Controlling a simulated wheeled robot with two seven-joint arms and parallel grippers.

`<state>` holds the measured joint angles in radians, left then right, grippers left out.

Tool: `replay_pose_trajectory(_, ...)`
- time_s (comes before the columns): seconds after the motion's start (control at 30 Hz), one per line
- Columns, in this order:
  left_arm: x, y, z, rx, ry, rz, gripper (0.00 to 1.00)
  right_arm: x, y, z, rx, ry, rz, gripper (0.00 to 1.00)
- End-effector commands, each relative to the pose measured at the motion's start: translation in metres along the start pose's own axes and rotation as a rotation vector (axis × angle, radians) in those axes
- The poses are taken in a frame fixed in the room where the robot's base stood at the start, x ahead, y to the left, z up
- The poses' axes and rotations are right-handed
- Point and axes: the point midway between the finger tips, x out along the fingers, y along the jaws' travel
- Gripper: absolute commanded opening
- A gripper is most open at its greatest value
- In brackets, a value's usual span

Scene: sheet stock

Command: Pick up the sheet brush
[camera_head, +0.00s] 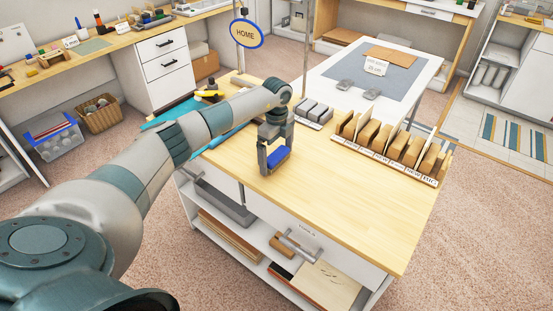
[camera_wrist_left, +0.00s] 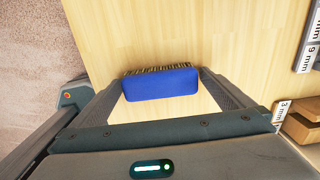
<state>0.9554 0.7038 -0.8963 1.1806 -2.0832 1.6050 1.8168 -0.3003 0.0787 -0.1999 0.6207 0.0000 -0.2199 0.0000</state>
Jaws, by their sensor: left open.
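The sheet brush (camera_head: 278,157) has a blue body with dark bristles along one long side. It is at the left part of the wooden tabletop, and in the left wrist view the brush (camera_wrist_left: 160,84) lies across the middle. My left gripper (camera_head: 276,167) points down over it and is open. In the left wrist view its fingertips (camera_wrist_left: 163,80) are on either side of the brush's ends. I cannot tell whether they touch it. The gripper partly hides the brush in the head view. My right gripper is not in view.
A labelled rack of brown sheet pieces (camera_head: 392,149) stands along the tabletop's far right edge. Grey blocks (camera_head: 313,113) sit behind the gripper. The wooden tabletop (camera_head: 340,205) is clear in front and to the right. A HOME sign (camera_head: 247,33) stands behind.

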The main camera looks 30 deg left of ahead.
Motion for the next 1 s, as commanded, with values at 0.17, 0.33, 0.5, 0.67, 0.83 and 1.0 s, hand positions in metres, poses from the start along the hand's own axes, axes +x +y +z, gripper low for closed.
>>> replay_pose_trajectory(0.17,0.000,0.000,0.000,0.000,0.000,0.000,0.86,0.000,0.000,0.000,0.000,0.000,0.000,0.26)
replay_pose_trajectory(0.33,-0.001,0.000,0.000,0.000,0.000,0.000,0.62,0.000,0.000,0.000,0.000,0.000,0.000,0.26)
replay_pose_trajectory(0.5,-0.001,0.000,0.000,0.000,0.000,-0.001,0.62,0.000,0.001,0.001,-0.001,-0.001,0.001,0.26)
replay_pose_trajectory(0.67,-0.003,0.000,0.000,0.000,0.000,-0.001,0.62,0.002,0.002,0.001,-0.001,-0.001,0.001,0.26)
replay_pose_trajectory(0.83,-0.016,-0.001,0.001,-0.001,-0.001,-0.004,0.62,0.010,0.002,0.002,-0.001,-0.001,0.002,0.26)
replay_pose_trajectory(1.0,-0.041,-0.001,0.000,0.001,-0.001,-0.006,0.62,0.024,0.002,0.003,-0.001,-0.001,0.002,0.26)
